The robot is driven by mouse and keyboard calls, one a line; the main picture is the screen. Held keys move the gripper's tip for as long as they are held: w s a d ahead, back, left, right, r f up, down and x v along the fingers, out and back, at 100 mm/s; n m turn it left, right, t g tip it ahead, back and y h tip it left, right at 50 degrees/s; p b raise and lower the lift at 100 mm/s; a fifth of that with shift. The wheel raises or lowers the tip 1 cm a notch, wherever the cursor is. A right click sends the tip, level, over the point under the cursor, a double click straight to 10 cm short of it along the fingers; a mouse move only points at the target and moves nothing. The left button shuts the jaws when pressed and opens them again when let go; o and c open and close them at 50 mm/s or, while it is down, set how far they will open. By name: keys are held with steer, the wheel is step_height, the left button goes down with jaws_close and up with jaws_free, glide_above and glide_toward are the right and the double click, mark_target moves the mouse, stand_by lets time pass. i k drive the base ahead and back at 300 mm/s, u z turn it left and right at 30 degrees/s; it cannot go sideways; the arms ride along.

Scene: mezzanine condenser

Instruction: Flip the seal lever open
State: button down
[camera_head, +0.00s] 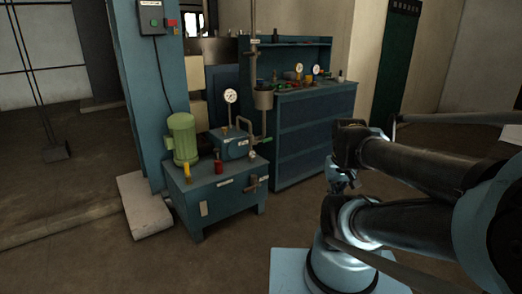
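A low blue-green pump stand (222,190) is left of centre. It carries a green motor (182,138), a blue pump body (230,143) and a dial gauge (230,96). A small yellow handle (187,171) stands upright at its front left, beside a red cylinder (218,166). A thin green handle (265,140) sticks out from the piping at right. A dark valve fitting (253,184) is on the front. I cannot tell which of these is the seal lever. My gripper (342,182) seems to hang below my folded arm, right of the stand and apart from it; its fingers are unclear.
A blue workbench (315,130) with gauges and small items stands behind the stand. A blue column (145,90) with a switch box (151,18) rises at left from a pale plinth (145,205). Bare floor (215,260) lies in front of the stand.

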mark_target(263, 141)
steer(key=u, duration=1.2)
steer(key=i, duration=1)
steer(key=z, duration=0.05)
